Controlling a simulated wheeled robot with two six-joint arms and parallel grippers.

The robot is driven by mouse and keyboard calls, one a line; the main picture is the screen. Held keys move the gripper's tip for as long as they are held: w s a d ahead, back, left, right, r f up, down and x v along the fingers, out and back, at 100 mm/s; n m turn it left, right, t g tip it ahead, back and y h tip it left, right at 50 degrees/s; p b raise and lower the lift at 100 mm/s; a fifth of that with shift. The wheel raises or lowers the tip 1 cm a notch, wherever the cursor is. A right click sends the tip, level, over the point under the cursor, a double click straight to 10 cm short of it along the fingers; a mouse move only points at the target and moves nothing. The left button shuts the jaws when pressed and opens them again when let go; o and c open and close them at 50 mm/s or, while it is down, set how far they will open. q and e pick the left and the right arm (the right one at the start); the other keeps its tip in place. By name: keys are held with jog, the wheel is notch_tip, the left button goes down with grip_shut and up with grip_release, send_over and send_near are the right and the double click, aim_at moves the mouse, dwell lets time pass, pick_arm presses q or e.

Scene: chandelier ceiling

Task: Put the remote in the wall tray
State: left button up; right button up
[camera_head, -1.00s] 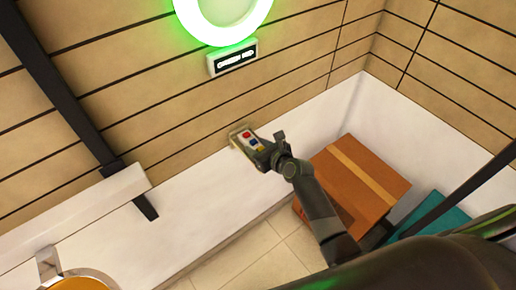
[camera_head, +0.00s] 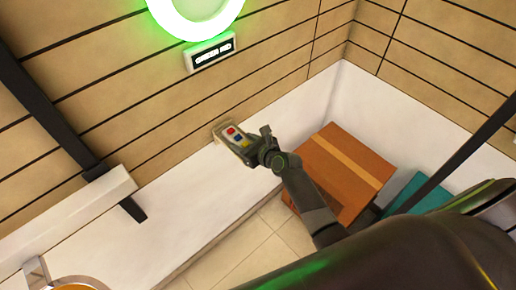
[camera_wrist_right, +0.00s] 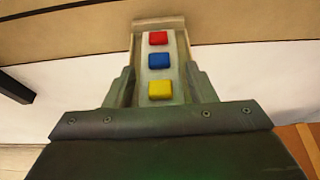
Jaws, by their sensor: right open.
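The remote (camera_head: 237,137) is a pale slab with red, blue and yellow buttons. It sits in the small beige wall tray (camera_head: 219,129) against the tan wall. In the right wrist view the remote (camera_wrist_right: 158,50) stands lengthwise inside the tray (camera_wrist_right: 158,22), whose rim shows behind its far end. My right gripper (camera_wrist_right: 160,82) is open, with one finger on each side of the remote's near part. In the head view this gripper (camera_head: 250,145) is at the tray's front. Whether a finger touches the remote I cannot tell. My left gripper is not in view.
A glowing green-white ring (camera_head: 195,15) and a small label plate (camera_head: 210,53) are on the wall above. A white ledge (camera_head: 170,195) runs below the tray. A brown cardboard box (camera_head: 340,170) stands on the right, with a teal object (camera_head: 418,195) beyond it.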

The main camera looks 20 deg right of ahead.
jog(key=v, duration=1.1)
jog(key=s+d+f+n+g+h, duration=0.15)
jog(key=s+f+n, duration=0.25)
jog(key=f, duration=0.5)
jog(key=s+d+f+n+g+h, duration=0.1)
jog(key=s+d+f+n+g, duration=0.15)
jog(key=s+f+n, duration=0.4)
jog(key=s+d+f+n+g+h, duration=0.1)
jog(key=s+d+f+n+h, duration=0.15)
jog(key=f, duration=0.75)
jog(key=s+d+f+n+g, duration=0.1)
jog(key=s+f+n+g, duration=0.1)
jog(key=s+f+n, duration=0.3)
jog(key=s+d+f+n+g, duration=0.1)
jog(key=s+f+n, duration=0.4)
jog(key=s, duration=0.9)
jog(key=s+d+f+n+g, duration=0.1)
jog(key=s+f+n+g, duration=0.2)
jog(key=s+f+n, duration=0.2)
jog(key=s+n, duration=0.3)
jog(key=s, duration=0.1)
jog(key=shift+s+f+n+g+h, duration=0.3)
jog(key=shift+s+f, duration=0.05)
jog(key=shift+f, duration=0.05)
